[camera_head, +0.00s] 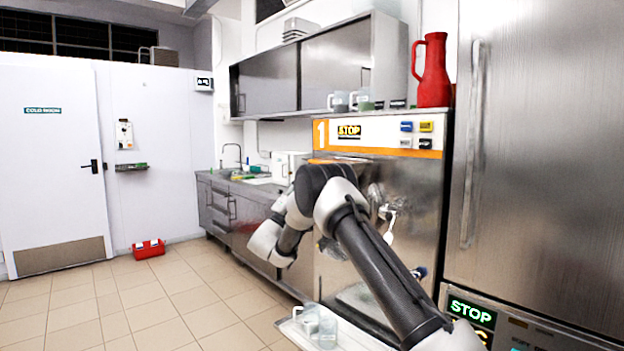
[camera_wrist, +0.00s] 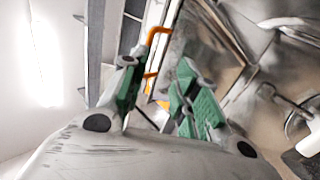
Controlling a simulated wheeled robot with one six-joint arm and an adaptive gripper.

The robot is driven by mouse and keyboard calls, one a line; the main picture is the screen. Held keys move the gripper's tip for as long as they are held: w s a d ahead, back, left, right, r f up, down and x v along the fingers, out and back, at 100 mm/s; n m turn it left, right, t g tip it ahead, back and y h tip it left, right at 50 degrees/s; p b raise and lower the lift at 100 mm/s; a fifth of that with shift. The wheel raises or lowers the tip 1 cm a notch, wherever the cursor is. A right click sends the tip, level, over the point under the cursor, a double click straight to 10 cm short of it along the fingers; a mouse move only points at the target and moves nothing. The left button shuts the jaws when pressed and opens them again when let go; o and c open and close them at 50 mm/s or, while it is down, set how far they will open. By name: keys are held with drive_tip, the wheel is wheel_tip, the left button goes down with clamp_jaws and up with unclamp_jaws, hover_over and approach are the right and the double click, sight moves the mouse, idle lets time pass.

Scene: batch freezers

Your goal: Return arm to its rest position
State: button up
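My arm (camera_head: 375,265) rises from the bottom right of the head view and bends in front of the batch freezer marked 1 (camera_head: 420,190). Its far end folds down toward the left, at about the height of the counter. My gripper's fingers cannot be made out in the head view. In the wrist view my gripper (camera_wrist: 158,66) shows two green-padded fingers with a gap between them. Nothing is seen held in that gap. An orange edge (camera_wrist: 155,36) shows beyond the fingers.
A white tray (camera_head: 350,342) with clear jugs (camera_head: 327,331) is low in front of the freezer. A red pitcher (camera_head: 433,72) stands on top of the freezer. A steel cabinet (camera_head: 550,150) fills the right. A red box (camera_head: 148,249) lies on the floor.

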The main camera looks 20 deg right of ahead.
drive_tip(key=shift+a, duration=0.15)
idle(0.3)
drive_tip(key=s+d+f+n+g+y, duration=0.2)
drive_tip(key=d+f+n+g+y, duration=0.25)
drive_tip(key=d+f, duration=0.55)
drive_tip(key=s+d+f+m+g+y, duration=0.1)
drive_tip(key=s+d+f+g+y, duration=0.15)
drive_tip(key=s, duration=0.45)
drive_tip(key=s+d+f+m+g+y, duration=0.15)
drive_tip(key=s+g+y, duration=0.25)
drive_tip(key=s, duration=0.4)
drive_tip(key=s+a+r+m+t+y, duration=0.2)
drive_tip(key=s+a+y, duration=0.2)
drive_tip(key=s, duration=0.8)
drive_tip(key=s+a+r+m+t+y, duration=0.2)
drive_tip(key=s+a+y, duration=0.3)
drive_tip(key=s, duration=0.8)
drive_tip(key=s+a+r+m+t+y, duration=0.2)
drive_tip(key=s+a+y, duration=0.2)
drive_tip(key=s, duration=0.8)
drive_tip(key=shift+s+a+r+y, duration=0.15)
drive_tip(key=shift+r+y, duration=0.05)
drive_tip(key=shift+y, duration=0.3)
